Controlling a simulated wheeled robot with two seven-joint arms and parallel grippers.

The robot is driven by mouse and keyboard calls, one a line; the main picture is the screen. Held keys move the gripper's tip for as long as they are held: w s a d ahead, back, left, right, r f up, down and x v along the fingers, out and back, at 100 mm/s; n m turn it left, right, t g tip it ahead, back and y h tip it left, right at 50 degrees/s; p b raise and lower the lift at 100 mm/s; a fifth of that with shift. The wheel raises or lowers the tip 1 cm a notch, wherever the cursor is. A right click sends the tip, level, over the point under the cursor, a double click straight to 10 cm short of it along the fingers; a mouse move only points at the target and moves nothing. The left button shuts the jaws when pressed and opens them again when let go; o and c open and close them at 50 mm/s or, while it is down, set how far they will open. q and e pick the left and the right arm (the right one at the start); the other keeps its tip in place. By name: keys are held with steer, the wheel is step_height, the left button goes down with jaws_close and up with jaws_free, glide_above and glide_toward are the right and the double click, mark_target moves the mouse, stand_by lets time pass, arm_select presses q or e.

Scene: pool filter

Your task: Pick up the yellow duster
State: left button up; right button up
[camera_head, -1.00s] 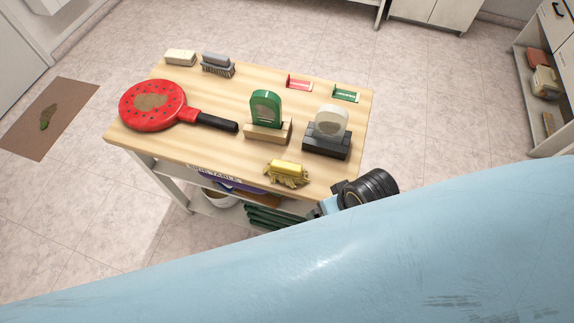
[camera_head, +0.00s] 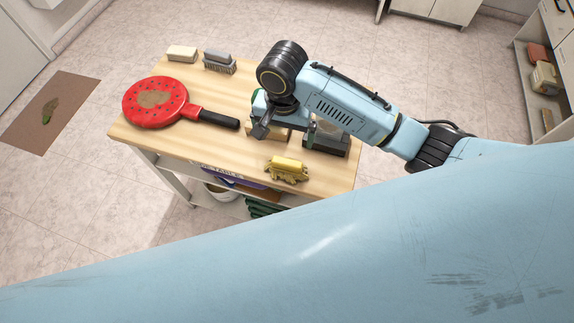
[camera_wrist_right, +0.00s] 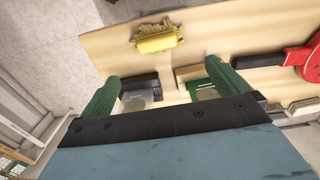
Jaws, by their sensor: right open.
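The yellow duster (camera_head: 288,168) lies near the front edge of the wooden table, a yellow block with tan fringe. In the right wrist view the duster (camera_wrist_right: 158,44) lies beyond the fingertips, with a gap between. My right gripper (camera_head: 284,130) is over the table, behind the duster, partly hidden by its own arm. In the wrist view its green fingers are spread, and the gripper (camera_wrist_right: 168,80) is empty. My left gripper is not in view.
The table (camera_head: 222,160) holds a red pan-shaped object (camera_head: 158,101), a grey brush (camera_head: 219,63) and a pale block (camera_head: 182,53). Green and white upright pieces on stands are partly hidden beneath my right arm. Table room left of the duster is clear.

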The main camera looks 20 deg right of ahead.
steer(key=b, duration=0.1)
glide_above(287, 162)
steer(key=f, duration=0.7)
steer(key=shift+w+a+f, duration=0.15)
steer(key=shift+a+f, duration=0.15)
steer(key=shift+f, duration=0.05)
steer(key=f, duration=0.5)
steer(key=shift+d+f+b, duration=0.15)
steer(key=shift+d+b, duration=0.2)
steer(key=c, duration=1)
step_height(287, 162, up, 10)
steer(key=shift+r+p, duration=0.1)
steer(key=shift+p, duration=0.7)
